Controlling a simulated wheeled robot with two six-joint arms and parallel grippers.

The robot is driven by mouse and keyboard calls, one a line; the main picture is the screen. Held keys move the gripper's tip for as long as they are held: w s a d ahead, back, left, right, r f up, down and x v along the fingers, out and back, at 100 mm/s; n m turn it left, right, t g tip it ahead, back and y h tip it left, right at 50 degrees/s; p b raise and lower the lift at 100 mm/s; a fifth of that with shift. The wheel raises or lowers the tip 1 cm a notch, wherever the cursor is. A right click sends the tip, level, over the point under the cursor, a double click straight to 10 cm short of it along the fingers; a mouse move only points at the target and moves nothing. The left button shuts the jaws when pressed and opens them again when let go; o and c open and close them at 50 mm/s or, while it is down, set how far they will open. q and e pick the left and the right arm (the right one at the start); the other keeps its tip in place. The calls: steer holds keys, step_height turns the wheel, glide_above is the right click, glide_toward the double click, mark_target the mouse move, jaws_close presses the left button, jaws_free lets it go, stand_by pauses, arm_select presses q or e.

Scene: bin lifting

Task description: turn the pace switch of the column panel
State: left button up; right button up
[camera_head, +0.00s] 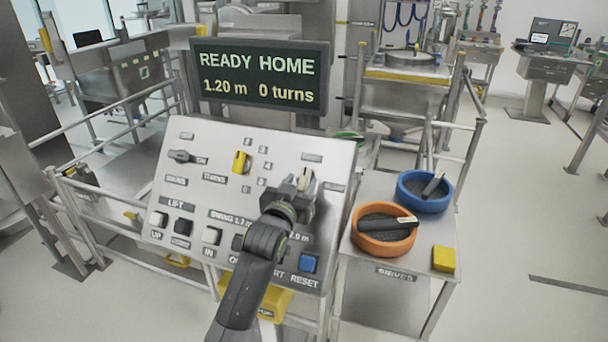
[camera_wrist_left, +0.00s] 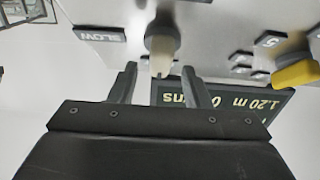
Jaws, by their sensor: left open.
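The column panel (camera_head: 190,150) is a sloped pale metal board with labels, switches and buttons. A cream-tipped switch (camera_head: 306,180) sits at its upper right, and it also shows in the wrist view (camera_wrist_left: 162,50) beside a SLOW label (camera_wrist_left: 100,34). My left gripper (camera_head: 298,192) is right at this switch. In the wrist view its two fingers (camera_wrist_left: 160,78) are apart, with the knob's tip between and just beyond them. I cannot tell whether either finger touches it. My arm hides part of the panel's lower middle. My right gripper is not in view.
A yellow knob (camera_head: 241,162) and a dark switch (camera_head: 180,156) are further left on the panel, above several push buttons. A display (camera_head: 260,76) reading READY HOME, 1.20 m, 0 turns stands behind. A side table (camera_head: 360,275) with orange (camera_head: 383,244) and blue (camera_head: 424,205) bowls is at right.

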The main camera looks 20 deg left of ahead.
mark_target(303, 179)
arm_select(q)
steer(key=shift+w, duration=1.6)
